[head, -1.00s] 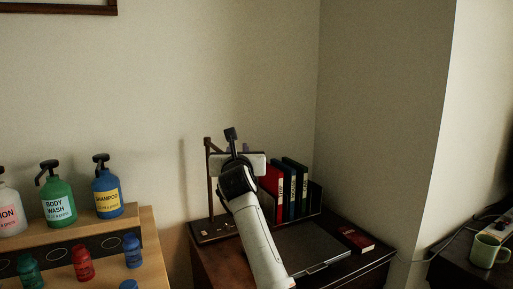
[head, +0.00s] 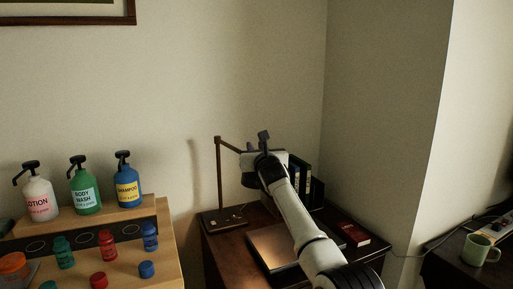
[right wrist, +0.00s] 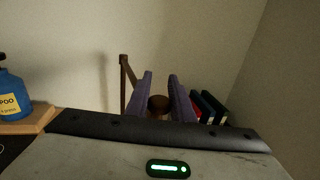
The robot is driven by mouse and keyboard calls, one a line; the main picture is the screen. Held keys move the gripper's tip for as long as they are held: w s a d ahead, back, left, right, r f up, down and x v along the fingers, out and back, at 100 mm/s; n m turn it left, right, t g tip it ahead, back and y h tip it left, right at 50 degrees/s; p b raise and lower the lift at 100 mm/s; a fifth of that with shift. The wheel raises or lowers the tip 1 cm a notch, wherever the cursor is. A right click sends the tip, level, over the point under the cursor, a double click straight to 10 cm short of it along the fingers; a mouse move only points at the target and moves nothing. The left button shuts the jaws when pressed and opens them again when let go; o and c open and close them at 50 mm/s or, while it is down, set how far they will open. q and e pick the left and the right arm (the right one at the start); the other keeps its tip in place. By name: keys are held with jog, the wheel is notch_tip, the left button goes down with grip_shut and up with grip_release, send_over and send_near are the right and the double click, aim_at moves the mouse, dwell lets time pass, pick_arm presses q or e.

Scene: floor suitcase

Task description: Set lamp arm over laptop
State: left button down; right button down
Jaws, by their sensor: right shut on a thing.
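The desk lamp has a thin brown post (head: 218,175) on a dark base (head: 222,219) at the desk's left. Its arm (head: 230,145) runs right from the post top to my right gripper (head: 264,150). My right gripper is shut on the lamp arm's end, mostly hidden by the gripper in the head view. In the right wrist view, a round brown part (right wrist: 158,103) sits between the two fingers, with the post (right wrist: 123,85) behind to the left. The closed laptop (head: 270,243) lies below the gripper, partly hidden by my right arm, with warm light on its left part. My left gripper is out of view.
Binders in a rack (head: 305,180) stand behind my right arm at the back of the desk. A red book (head: 353,234) lies right of the laptop. A wooden shelf with pump bottles (head: 84,190) is at left. A green mug (head: 479,249) stands far right.

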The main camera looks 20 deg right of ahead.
jog(key=shift+d, duration=0.1)
dwell(0.3)
jog(key=c, duration=1.6)
grip_release()
jog(key=shift+s, duration=0.1)
jog(key=shift+v, duration=5.05)
